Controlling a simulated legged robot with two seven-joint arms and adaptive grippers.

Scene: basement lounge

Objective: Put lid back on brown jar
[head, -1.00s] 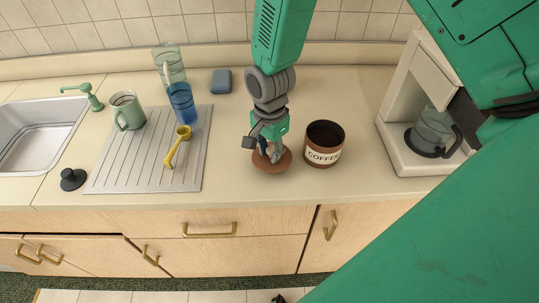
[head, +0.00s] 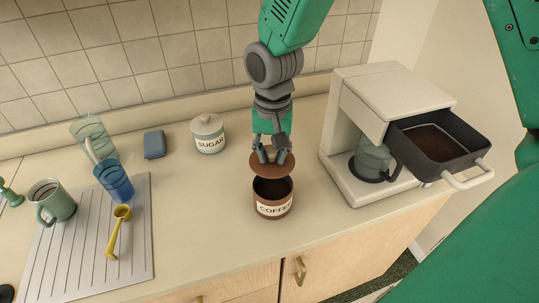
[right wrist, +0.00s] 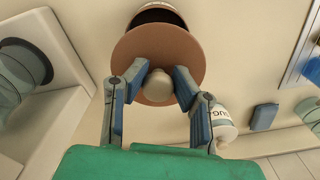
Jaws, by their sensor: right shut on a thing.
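The brown coffee jar (head: 273,208) stands upright and open on the counter, with its dark inside showing. My right gripper (head: 272,156) is shut on the knob of the round brown lid (head: 271,166). It holds the lid above the jar's mouth, toward the back, slightly tilted and apart from the rim. In the right wrist view the fingers (right wrist: 160,82) close around the pale knob. The lid (right wrist: 130,55) covers part of the jar (right wrist: 158,10) there. My left gripper is not in view.
A coffee maker (head: 352,105) with its dark basket (head: 440,140) pulled out stands at right. A sugar jar (head: 209,138) and blue sponge (head: 154,144) stand behind left. Counter around the jar is clear.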

